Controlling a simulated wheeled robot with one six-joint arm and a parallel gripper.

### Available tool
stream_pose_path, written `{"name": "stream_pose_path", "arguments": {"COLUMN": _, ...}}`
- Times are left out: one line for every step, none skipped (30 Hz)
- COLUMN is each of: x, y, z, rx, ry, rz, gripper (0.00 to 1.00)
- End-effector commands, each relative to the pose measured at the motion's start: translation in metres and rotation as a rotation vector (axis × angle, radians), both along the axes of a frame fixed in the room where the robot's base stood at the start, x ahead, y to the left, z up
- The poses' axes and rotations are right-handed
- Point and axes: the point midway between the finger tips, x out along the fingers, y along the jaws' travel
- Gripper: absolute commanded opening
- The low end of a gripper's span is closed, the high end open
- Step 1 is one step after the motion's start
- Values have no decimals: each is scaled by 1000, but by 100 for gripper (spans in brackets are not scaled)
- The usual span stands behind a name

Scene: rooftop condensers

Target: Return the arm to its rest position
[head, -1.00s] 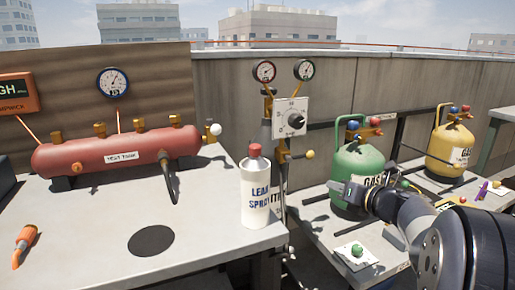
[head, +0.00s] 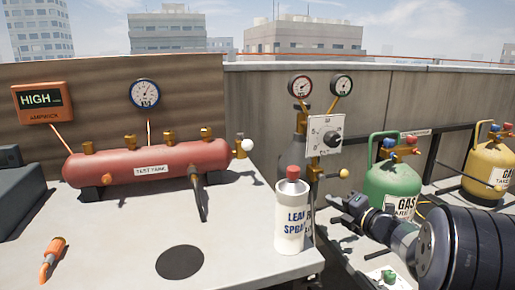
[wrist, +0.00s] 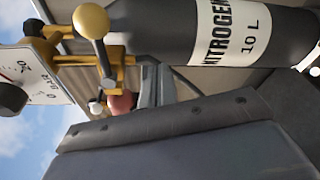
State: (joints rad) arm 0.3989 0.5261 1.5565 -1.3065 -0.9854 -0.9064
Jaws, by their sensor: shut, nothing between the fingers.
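My gripper (head: 338,208) is at the lower right of the head view, at the end of my dark arm. It is shut and empty. It is between the white leak spray bottle (head: 291,222) and the green gas cylinder (head: 393,183), touching neither as far as I can see. In the wrist view my gripper's grey fingers (wrist: 155,88) point up toward brass fittings with a yellow knob (wrist: 91,21). A dark nitrogen cylinder (wrist: 180,32) lies across the top of that view.
A red test tank (head: 150,165) stands on the grey bench, with an orange-handled tool (head: 53,258) in front. The regulator panel (head: 324,135) with two gauges stands behind my gripper. A yellow cylinder (head: 487,172) is at the far right. The front bench middle is mostly clear.

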Motion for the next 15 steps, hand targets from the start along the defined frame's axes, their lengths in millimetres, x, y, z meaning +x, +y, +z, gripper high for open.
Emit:
{"name": "stream_pose_path", "arguments": {"x": -1, "y": 4, "z": -2, "rx": 52, "ry": 21, "rz": 2, "gripper": 0}}
{"name": "stream_pose_path", "arguments": {"x": -2, "y": 6, "z": -2, "rx": 79, "ry": 30, "rz": 1, "gripper": 0}}
{"name": "stream_pose_path", "arguments": {"x": -3, "y": 8, "z": -3, "rx": 111, "ry": 39, "rz": 1, "gripper": 0}}
{"name": "stream_pose_path", "arguments": {"x": -3, "y": 9, "z": -3, "rx": 132, "ry": 46, "rz": 1, "gripper": 0}}
{"name": "stream_pose_path", "arguments": {"x": -4, "y": 11, "z": -3, "rx": 149, "ry": 52, "rz": 0, "gripper": 0}}
{"name": "stream_pose_path", "arguments": {"x": -4, "y": 12, "z": -4, "rx": 166, "ry": 56, "rz": 0, "gripper": 0}}
{"name": "stream_pose_path", "arguments": {"x": -4, "y": 12, "z": -4, "rx": 177, "ry": 60, "rz": 0, "gripper": 0}}
{"name": "stream_pose_path", "arguments": {"x": -4, "y": 13, "z": -5, "rx": 186, "ry": 63, "rz": 0, "gripper": 0}}
{"name": "stream_pose_path", "arguments": {"x": -4, "y": 13, "z": -5, "rx": 195, "ry": 64, "rz": 0, "gripper": 0}}
{"name": "stream_pose_path", "arguments": {"x": -5, "y": 14, "z": -5, "rx": 200, "ry": 66, "rz": -1, "gripper": 0}}
{"name": "stream_pose_path", "arguments": {"x": -5, "y": 14, "z": -5, "rx": 202, "ry": 66, "rz": 0, "gripper": 0}}
{"name": "stream_pose_path", "arguments": {"x": -5, "y": 14, "z": -6, "rx": 204, "ry": 68, "rz": 0, "gripper": 0}}
{"name": "stream_pose_path", "arguments": {"x": -5, "y": 14, "z": -6, "rx": 204, "ry": 67, "rz": -1, "gripper": 0}}
{"name": "stream_pose_path", "arguments": {"x": -5, "y": 14, "z": -6, "rx": 204, "ry": 68, "rz": 0, "gripper": 0}}
{"name": "stream_pose_path", "arguments": {"x": -5, "y": 14, "z": -6, "rx": 204, "ry": 68, "rz": 0, "gripper": 0}}
